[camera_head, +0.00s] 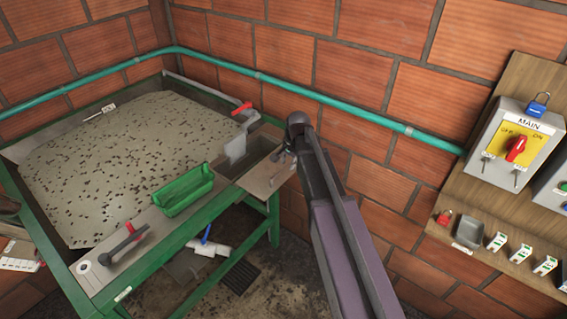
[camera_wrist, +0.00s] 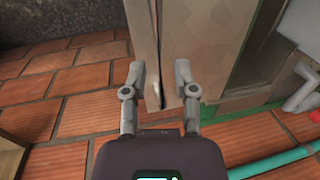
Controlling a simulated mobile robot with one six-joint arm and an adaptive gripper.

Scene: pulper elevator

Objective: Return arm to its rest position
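My arm reaches from the bottom of the head view up to the bench's right end. My gripper (camera_head: 284,157) is small and partly hidden there, close above a beige plate (camera_head: 266,176). In the wrist view my gripper (camera_wrist: 160,78) is open, its two grey fingers standing apart. No object is visibly held between them. A beige surface (camera_wrist: 158,35) with a narrow dark slit (camera_wrist: 155,92) lies beyond the fingertips. I cannot tell whether the fingers touch it.
The bench has a green frame and a speckled tray (camera_head: 130,160). A teal pipe (camera_head: 300,98) runs along the brick wall. A MAIN switch panel (camera_head: 515,145) hangs at right.

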